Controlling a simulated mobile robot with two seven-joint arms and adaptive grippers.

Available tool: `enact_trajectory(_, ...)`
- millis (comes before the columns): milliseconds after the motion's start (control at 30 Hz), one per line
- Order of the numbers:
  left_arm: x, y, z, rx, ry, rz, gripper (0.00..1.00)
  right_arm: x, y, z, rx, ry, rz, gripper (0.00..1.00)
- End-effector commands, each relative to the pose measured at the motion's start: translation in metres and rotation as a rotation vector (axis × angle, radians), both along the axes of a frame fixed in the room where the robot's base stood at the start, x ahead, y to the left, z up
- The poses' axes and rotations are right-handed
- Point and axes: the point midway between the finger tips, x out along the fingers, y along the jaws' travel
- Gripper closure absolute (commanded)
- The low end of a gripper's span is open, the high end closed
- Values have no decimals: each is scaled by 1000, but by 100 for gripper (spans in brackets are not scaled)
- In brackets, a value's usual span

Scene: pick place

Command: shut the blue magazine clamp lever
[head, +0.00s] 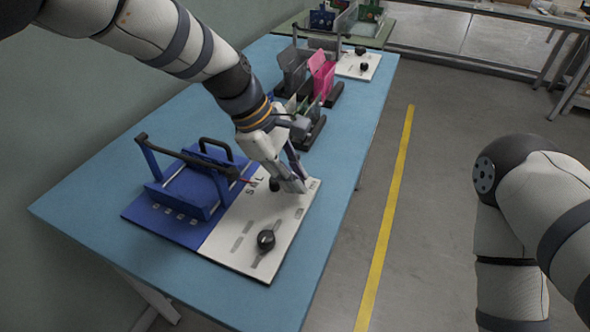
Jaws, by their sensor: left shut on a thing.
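The blue magazine fixture (168,222) lies on the left part of the near board. Its blue frame with a long black bar (185,157) stands raised above the base; I take this as the clamp lever. My left gripper (296,186) reaches down over the white panel (238,226), right of the bar. Its fingers are close together by a black knob (273,185), shut on what seems to be that knob; the fingers hide the contact. The gripper is apart from the black bar. My right arm shows at the right, but its gripper is out of view.
A second black knob (266,240) sits in a slot nearer the front. Grey, green and pink holders (322,76) stand farther back on the blue table (75,205), with another white panel (359,66) behind. The table's left front is clear. A yellow line (385,215) marks the floor.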

Motion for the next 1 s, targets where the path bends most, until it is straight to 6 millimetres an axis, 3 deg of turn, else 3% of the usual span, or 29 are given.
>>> enact_trajectory(600, -18, 11, -2, 0, 1, -555, 100, -13, 0, -13, 0, 43, 1, 60)
enact_trajectory(1000, -23, 18, -1, 2, 0, -764, 100, -18, 0, -19, 0, 62, 2, 60)
